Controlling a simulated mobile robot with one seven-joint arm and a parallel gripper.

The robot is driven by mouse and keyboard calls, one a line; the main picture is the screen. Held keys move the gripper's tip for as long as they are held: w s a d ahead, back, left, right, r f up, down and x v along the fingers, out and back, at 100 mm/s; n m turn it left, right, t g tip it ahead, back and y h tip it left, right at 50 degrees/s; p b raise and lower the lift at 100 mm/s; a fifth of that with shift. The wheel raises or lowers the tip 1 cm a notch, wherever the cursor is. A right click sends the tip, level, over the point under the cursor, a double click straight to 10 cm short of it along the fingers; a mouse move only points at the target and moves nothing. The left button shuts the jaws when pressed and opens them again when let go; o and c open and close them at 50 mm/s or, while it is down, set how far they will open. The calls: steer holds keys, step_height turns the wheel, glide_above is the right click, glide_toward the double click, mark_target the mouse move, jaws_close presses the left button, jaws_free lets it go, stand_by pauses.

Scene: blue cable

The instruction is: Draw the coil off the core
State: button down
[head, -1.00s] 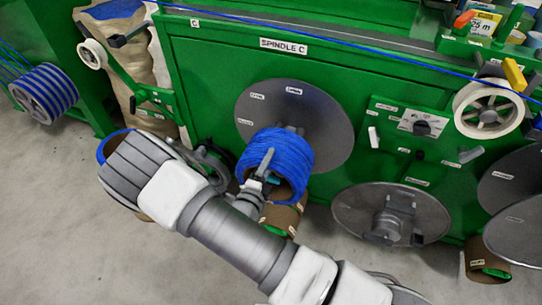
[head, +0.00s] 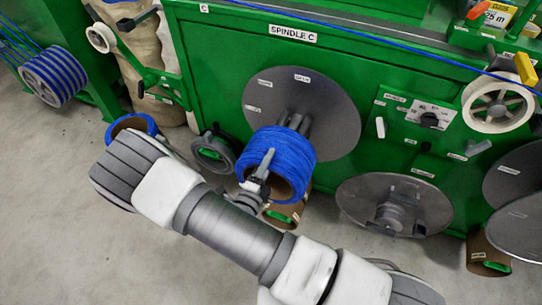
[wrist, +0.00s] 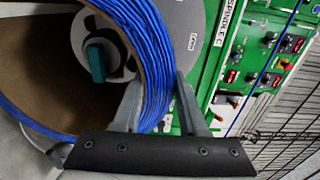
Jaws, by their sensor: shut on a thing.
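The coil of blue cable (head: 290,150), with a brown inner sleeve, hangs in front of the grey disc (head: 335,95) of spindle C. Grey core prongs (head: 303,122) show between the coil and the disc. My gripper (head: 262,170) is shut on the coil's ring wall at its near side. In the wrist view, my gripper (wrist: 158,108) has one finger inside the bore and one outside the blue windings (wrist: 155,45). A grey hub with a teal part (wrist: 96,62) shows through the bore. I cannot tell whether the prong tips still reach into the coil.
A bare grey spindle disc (head: 360,200) is at the lower right, with a control panel (head: 430,118) above it. A cardboard core (head: 285,215) stands on the floor below the coil. A dark grey ring (head: 213,152) is left of it. Open floor (head: 60,220) lies at left.

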steer(key=p+v, duration=0.1)
steer(key=v, duration=0.9)
steer(key=shift+r, duration=0.2)
stand_by(1.0)
steer(key=shift+s, duration=0.1)
